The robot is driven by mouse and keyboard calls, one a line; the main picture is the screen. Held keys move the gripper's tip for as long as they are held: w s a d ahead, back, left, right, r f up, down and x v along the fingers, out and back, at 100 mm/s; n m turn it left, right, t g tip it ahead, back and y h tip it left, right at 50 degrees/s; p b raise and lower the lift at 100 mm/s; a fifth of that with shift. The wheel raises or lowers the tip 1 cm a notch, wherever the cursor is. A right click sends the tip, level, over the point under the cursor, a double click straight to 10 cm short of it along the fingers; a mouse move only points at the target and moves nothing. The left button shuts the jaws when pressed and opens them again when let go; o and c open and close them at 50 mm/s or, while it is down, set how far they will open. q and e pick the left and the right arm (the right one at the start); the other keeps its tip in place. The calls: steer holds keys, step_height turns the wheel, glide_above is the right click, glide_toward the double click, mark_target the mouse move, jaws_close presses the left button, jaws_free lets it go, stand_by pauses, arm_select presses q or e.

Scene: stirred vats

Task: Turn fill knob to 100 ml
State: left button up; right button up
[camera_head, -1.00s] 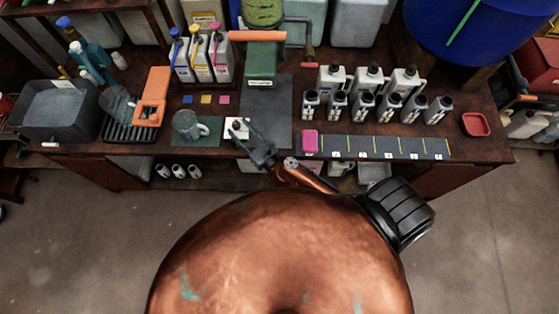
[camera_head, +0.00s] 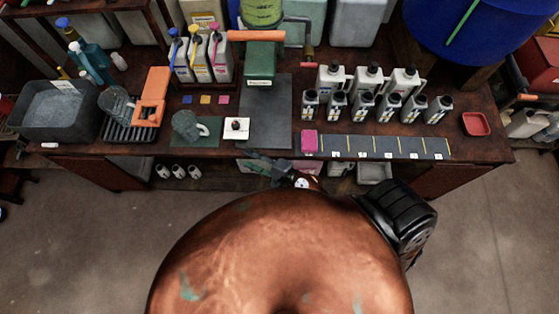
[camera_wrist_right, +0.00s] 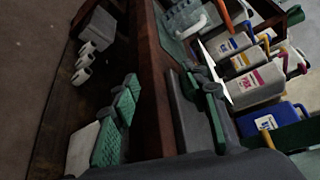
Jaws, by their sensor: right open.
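The fill knob (camera_head: 236,125) is a small dark knob on a white square dial plate (camera_head: 230,136) near the front of the bench, right of the glass jug. Its setting is too small to read. My right gripper (camera_head: 260,162) is open and empty, in front of the bench's front edge and apart from the knob. In the right wrist view its spread fingers with green pads (camera_wrist_right: 160,88) straddle the bench edge, and only a sliver of the white plate (camera_wrist_right: 217,75) shows beside one finger. My left gripper is not in view.
A glass jug (camera_head: 188,126) stands on a green mat left of the plate. A pink block (camera_head: 309,141) and a numbered dark strip (camera_head: 385,147) lie to the right, with several small bottles behind.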

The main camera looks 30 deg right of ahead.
steer(key=s+d+f+n+g+h, duration=0.1)
steer(key=s+d+f+n+g, duration=0.1)
steer(key=f, duration=0.7)
steer(key=s+d+f+n+g+h, duration=0.2)
steer(key=s+d+f+n, duration=0.3)
steer(key=f, duration=0.5)
steer(key=shift+s+d+f+n+g, duration=0.2)
steer(key=shift+s+n+g, duration=0.6)
steer(key=shift+s, duration=0.45)
